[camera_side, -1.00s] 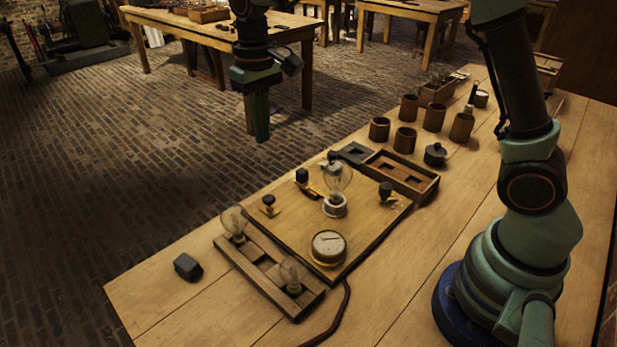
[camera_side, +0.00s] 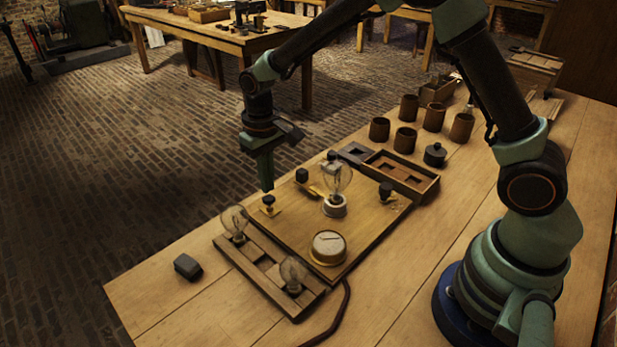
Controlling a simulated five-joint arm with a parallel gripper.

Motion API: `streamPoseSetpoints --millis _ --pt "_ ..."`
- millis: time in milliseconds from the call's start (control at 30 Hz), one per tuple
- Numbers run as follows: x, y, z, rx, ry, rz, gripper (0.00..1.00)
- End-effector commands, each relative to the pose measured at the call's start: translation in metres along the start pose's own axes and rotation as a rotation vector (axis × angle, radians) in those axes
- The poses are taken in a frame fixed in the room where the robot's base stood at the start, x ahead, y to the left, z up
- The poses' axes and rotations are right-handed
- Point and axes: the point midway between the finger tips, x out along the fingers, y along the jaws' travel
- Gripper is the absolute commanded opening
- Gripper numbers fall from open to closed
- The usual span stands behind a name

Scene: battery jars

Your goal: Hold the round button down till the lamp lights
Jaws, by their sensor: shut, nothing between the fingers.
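A wooden board (camera_side: 300,220) lies on the bench. At its left corner is a small round black button (camera_side: 268,200) on a brass plate. My gripper (camera_side: 267,187) is shut and empty, pointing down with its tip right over this button. Whether the tip touches it I cannot tell. The lamp (camera_side: 337,181), a clear glass bulb on a white socket, stands upright near the middle of the board and shows no glow. A round dial (camera_side: 328,247) sits at the board's front corner.
Other black knobs (camera_side: 302,175) and (camera_side: 385,190) stand on the board. A wooden rack with two glass bulbs (camera_side: 235,222) lies to the left, near a dark block (camera_side: 187,267). Brown jars (camera_side: 405,140) and a partitioned box (camera_side: 402,176) are behind.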

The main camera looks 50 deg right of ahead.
Motion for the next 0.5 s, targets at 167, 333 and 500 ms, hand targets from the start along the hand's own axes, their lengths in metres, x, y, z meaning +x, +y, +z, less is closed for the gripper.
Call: streamPoseSetpoints --millis 167,333,500 --pt "0.015 0.0 0.0 0.0 -0.001 0.0 0.0" --pt "0.018 0.0 0.0 0.0 0.0 0.0 0.0" --pt "0.018 0.0 0.0 0.0 0.0 0.0 0.0"
